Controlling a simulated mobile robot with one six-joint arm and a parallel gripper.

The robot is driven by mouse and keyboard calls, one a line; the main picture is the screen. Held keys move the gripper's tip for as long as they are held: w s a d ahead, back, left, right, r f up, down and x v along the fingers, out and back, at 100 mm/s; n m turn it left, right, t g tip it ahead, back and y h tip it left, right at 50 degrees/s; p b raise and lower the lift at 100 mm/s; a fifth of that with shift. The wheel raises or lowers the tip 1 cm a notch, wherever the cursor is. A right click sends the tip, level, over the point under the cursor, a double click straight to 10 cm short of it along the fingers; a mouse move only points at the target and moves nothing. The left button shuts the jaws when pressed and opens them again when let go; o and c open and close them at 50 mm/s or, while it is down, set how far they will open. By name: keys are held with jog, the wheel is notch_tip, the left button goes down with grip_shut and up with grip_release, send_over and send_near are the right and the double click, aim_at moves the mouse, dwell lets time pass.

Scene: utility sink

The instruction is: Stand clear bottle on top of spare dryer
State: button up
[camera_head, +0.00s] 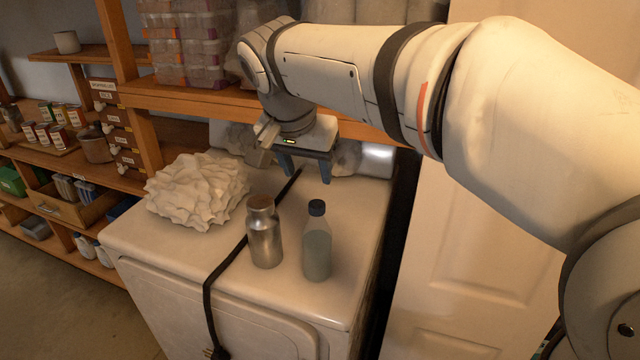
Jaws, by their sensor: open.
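The clear bottle (317,252), with a dark cap and greyish-green body, stands upright on the white top of the dryer (165,246), near its front right. A silver metal bottle (265,238) with a brown cap stands upright just left of it. My gripper (304,178) hangs open with blue-tipped fingers pointing down, above the back part of the dryer top, behind both bottles. It is apart from the clear bottle and nothing shows between its fingers.
A crumpled whitish bundle (198,190) covers the dryer's left back. A black cord (224,267) crosses the top and hangs over the front. Wooden shelves (170,97) stand behind and left, with clear boxes above. A pale door (440,270) is at right.

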jog(key=s+d+f+n+y, duration=0.1)
jog(key=s+d+f+n, duration=0.3)
jog(key=s+d+f, duration=1.1)
jog(key=shift+s+d+g+y, duration=0.3)
jog(key=shift+s+d+g, duration=0.1)
jog(key=shift+d, duration=0.7)
jog(key=shift+w+f, duration=0.1)
jog(key=shift+f, duration=0.05)
